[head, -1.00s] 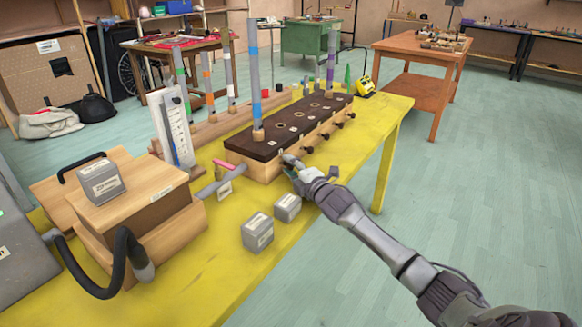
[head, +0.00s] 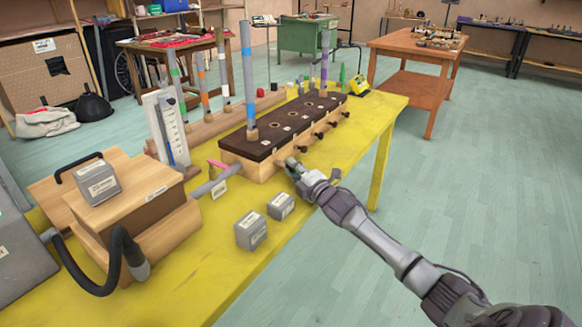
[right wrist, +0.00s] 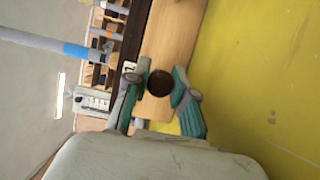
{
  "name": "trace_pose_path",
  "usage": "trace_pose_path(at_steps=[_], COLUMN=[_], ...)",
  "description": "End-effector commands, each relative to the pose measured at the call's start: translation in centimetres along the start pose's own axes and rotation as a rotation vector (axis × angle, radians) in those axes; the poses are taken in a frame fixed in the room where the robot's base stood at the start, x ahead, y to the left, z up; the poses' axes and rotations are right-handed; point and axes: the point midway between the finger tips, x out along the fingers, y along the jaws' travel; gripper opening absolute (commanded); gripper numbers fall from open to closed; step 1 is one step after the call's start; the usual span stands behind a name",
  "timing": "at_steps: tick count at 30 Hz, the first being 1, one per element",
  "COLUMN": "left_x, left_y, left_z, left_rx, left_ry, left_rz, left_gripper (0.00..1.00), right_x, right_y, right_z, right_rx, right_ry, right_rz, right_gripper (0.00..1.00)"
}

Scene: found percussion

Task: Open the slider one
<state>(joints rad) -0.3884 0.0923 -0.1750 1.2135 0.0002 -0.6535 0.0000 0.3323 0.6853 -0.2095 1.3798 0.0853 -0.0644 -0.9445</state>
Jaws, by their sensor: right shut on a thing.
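A long wooden box with a dark top (head: 262,146) stands on the yellow table, with several dark slider knobs along its front, one of them here (head: 318,136). My right gripper (head: 289,164) is at the near end of that front. In the right wrist view, a dark round knob (right wrist: 160,83) sits between the fingers of my right gripper, which is shut on it. A small white number label (right wrist: 130,67) is beside it; its digit is hard to read. The head view hides this knob behind the gripper. My left gripper is not in view.
Two grey blocks (head: 251,231) (head: 281,206) stand on the table below my right gripper. A grey pipe (head: 210,186) joins the box to a wooden bellows unit (head: 150,205). A tall tube with a blue band (head: 248,85) rises from the box. The table's right side is clear.

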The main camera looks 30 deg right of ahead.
Motion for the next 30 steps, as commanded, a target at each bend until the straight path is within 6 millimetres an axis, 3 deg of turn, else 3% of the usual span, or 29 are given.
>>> trace_pose_path(at_steps=[4,5,7,19,23,30], left_x=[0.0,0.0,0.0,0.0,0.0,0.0], left_y=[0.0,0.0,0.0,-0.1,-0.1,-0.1], left_z=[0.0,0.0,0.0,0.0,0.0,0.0], left_rx=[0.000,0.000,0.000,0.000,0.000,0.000], left_ry=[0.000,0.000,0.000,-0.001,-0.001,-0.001], left_rz=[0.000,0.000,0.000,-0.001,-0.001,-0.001], left_gripper=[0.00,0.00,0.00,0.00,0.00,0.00], right_x=[0.0,0.0,0.0,-0.6,-2.4,-7.2], right_y=[-0.1,-0.1,-0.1,-0.1,-0.2,-0.2], right_z=[0.0,0.0,0.0,0.0,0.0,0.0], right_rx=[0.000,0.000,0.000,0.001,-0.002,-0.001], right_ry=[-0.001,-0.001,-0.001,0.000,0.001,0.001], right_rz=[-0.002,-0.002,-0.002,-0.001,-0.002,-0.004], right_gripper=[0.00,0.26,0.36,0.36,0.36,0.36])
